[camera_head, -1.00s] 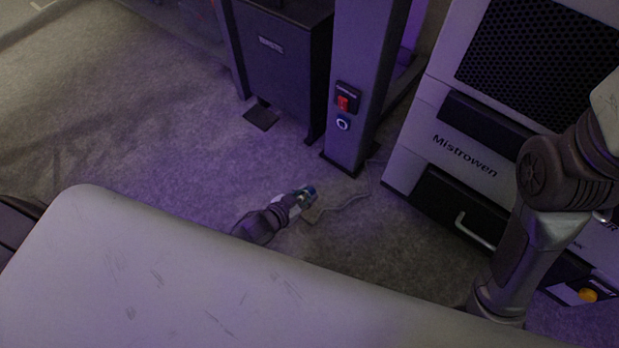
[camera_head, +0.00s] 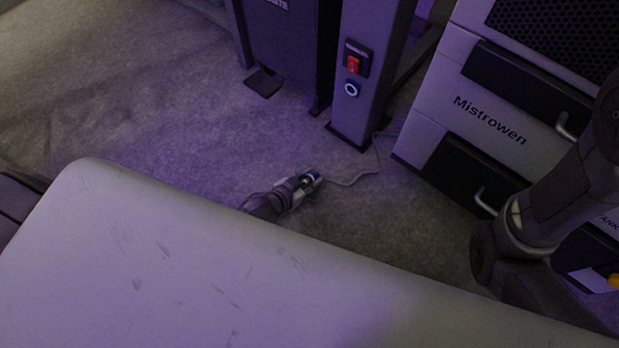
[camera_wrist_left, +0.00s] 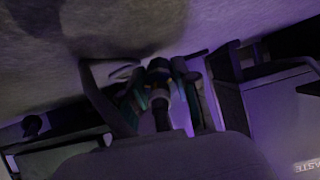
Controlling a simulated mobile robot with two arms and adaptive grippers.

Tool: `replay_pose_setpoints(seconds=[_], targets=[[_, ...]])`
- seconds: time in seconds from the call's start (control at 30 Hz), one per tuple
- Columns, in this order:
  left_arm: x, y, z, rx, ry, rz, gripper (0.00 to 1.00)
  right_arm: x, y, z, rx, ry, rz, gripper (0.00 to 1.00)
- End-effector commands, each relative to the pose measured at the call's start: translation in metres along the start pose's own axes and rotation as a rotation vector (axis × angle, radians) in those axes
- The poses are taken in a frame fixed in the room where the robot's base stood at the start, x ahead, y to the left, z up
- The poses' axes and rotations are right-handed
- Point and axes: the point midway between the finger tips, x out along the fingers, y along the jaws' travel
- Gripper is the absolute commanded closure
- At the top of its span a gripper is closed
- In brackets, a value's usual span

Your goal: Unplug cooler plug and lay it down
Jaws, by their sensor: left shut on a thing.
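My left gripper (camera_head: 308,182) is low over the carpet in the head view, shut on the cooler plug. The plug is small, dark and mostly hidden by the fingers. In the left wrist view it shows as a dark stub (camera_wrist_left: 161,115) between the fingers. A thin pale cable (camera_head: 350,182) runs from the gripper across the carpet to the foot of the grey post (camera_head: 366,115). The post carries a red switch (camera_head: 353,65) and, below it, a round socket (camera_head: 351,89) with a pale ring. Nothing is plugged into that socket. My right gripper is out of view.
A grey cabinet (camera_head: 440,115) marked "Mistrowen", with handles, stands right of the post. A dark bin (camera_head: 288,45) with a pedal (camera_head: 263,82) stands left of it. The carpet (camera_head: 150,110) to the left is open. My right arm crosses the right side.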

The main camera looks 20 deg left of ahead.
Motion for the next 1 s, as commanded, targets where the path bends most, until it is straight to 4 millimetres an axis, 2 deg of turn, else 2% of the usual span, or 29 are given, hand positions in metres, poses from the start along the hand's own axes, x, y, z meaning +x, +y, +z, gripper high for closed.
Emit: replay_pose_setpoints(seconds=[0.27,0.3,0.43,0.47,0.8,1.0], targets=[[0.000,0.000,0.000,0.000,0.001,0.000,1.00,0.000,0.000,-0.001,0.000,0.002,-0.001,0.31],[0.000,0.000,0.000,0.000,0.001,0.000,0.65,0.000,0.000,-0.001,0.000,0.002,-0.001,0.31],[0.000,0.000,0.000,0.000,0.000,0.000,0.44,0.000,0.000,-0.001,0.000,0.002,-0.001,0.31],[0.000,0.000,0.000,0.000,0.000,0.000,0.41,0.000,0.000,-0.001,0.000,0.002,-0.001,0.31],[-0.003,0.000,0.001,0.000,-0.001,0.000,0.41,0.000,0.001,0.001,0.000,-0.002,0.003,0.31],[-0.029,0.000,0.002,0.000,-0.001,0.001,0.41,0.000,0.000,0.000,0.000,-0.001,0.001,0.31]])
